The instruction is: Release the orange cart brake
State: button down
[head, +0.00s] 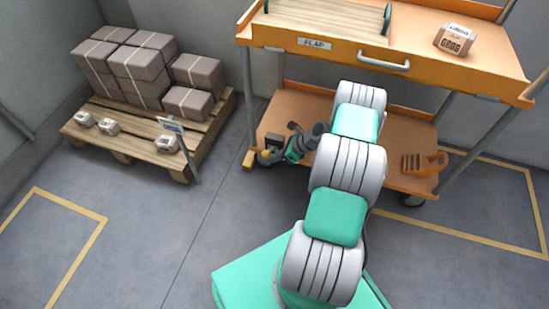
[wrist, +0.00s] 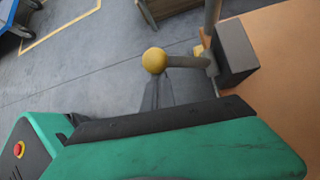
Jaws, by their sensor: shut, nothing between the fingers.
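The orange cart (head: 448,188) stands at the upper right of the head view. At its lower left corner is the brake lever, a grey rod with a yellow ball knob (head: 248,160). In the wrist view the knob (wrist: 154,60) is near the centre, and its rod runs right to a dark block (wrist: 236,52) beside the orange shelf (wrist: 286,70). My gripper (head: 266,157) is at this corner, close to the knob. In the wrist view its shut, empty fingers (wrist: 157,88) lie just below the knob. I cannot tell whether they touch it.
A wooden pallet (head: 110,143) with grey boxes stands at the left. The cart's lower shelf holds an orange-handled brush-like object (head: 424,163). A small box (head: 454,40) and a rack (head: 330,14) are on top. The floor between pallet and cart is clear.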

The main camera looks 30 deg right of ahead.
jog(key=s+d+r+p, duration=0.1)
jog(key=s+d+r, duration=0.2)
jog(key=s+d, duration=0.2)
jog(key=shift+s+d+r, duration=0.25)
jog(key=shift+d, duration=0.7)
